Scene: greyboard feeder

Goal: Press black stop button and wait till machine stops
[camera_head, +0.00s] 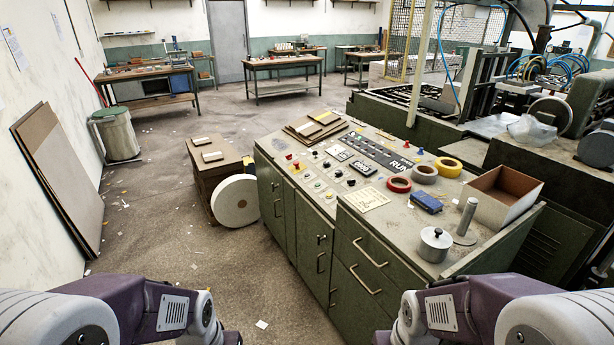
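The control panel (312,192) is the sloped top of a green cabinet in front of me, right of centre. It carries several small buttons and knobs in red, green, black and white, with labels too small to read. I cannot tell which one is the black stop button. Parts of both my arms show at the bottom left and bottom right edges. Neither gripper is in view.
Tape rolls (398,184), a blue box (426,202), an open cardboard box (503,195) and a lidded metal pot (435,244) sit on the cabinet's right part. A large white roll (237,201) leans by boxes left of it. The machine (440,128) stands behind.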

